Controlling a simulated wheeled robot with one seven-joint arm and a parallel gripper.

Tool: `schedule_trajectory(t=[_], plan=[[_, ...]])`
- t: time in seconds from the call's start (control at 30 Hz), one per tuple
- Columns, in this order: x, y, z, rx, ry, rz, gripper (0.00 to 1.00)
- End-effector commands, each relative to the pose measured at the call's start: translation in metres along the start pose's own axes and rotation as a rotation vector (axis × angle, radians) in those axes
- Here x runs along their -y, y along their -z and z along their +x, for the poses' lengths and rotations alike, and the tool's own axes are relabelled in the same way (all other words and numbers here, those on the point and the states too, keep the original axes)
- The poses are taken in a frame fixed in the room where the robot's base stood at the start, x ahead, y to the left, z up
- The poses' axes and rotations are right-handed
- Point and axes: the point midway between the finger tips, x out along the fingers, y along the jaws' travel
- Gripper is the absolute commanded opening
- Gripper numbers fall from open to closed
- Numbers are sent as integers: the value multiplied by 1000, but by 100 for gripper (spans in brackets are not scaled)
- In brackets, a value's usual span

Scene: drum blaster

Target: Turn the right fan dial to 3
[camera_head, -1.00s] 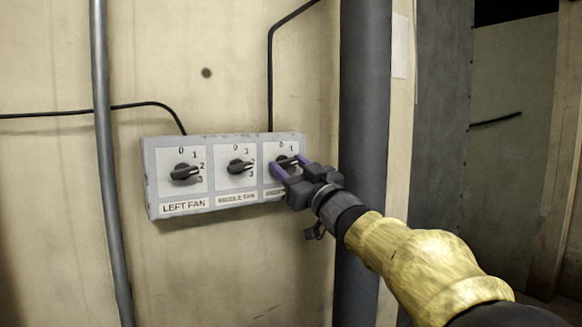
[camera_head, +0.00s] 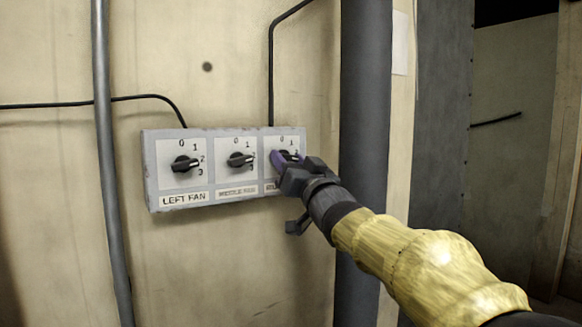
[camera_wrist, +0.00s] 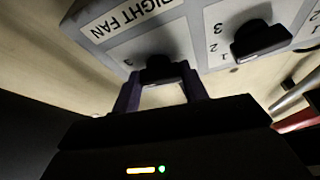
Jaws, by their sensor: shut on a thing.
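A grey control box (camera_head: 150,175) on the wall bears three black dials. The right fan dial (camera_wrist: 158,66) sits at the box's right end, and in the head view my gripper mostly covers it. My gripper (camera_head: 281,160) has its purple fingers on that dial; in the wrist view the fingers (camera_wrist: 157,88) stand on either side of the black knob. The "RIGHT FAN" label (camera_wrist: 130,18) appears upside down there. The dial's pointer is hidden, so I cannot read its setting.
The left fan dial (camera_head: 184,164) and middle fan dial (camera_head: 240,160) are to the left on the same box. A thick dark pipe (camera_head: 364,120) stands just right of the box, close to my arm. A thinner pipe (camera_head: 105,150) runs at left.

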Motion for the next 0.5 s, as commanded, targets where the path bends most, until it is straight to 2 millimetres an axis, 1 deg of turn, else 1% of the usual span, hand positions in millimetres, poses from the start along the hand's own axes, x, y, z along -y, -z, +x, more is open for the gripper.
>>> schedule_trajectory(t=[0.3,0.5], plan=[[1,0,-1,-3,-90,219,21],[2,0,0,-3,-124,299,21]])
